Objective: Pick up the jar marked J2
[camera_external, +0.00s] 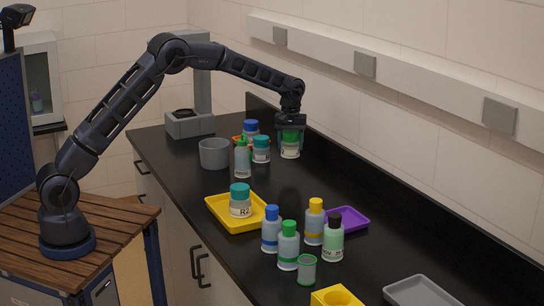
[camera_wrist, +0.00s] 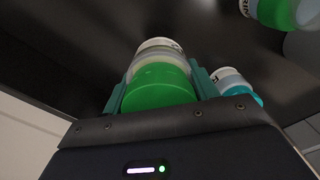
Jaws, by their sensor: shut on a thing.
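My gripper (camera_external: 291,132) is shut on a jar with a green lid (camera_external: 290,151) at the far end of the black counter. In the wrist view the green lid (camera_wrist: 158,92) sits between the two teal fingers, with the pale body beyond it. The writing on this jar's label is too small or turned away to read, so I cannot tell whether it is J2. I cannot tell whether its base touches the counter. A jar with a teal lid (camera_external: 261,149) stands just left of it and shows beside the right finger in the wrist view (camera_wrist: 235,85).
A blue-capped bottle (camera_external: 251,128), a green-capped bottle (camera_external: 242,157) and a grey pot (camera_external: 214,153) stand left of my gripper. Nearer are a yellow tray (camera_external: 222,214) holding jar R2 (camera_external: 240,204), several bottles, and a purple tray (camera_external: 349,217). The wall runs along the right.

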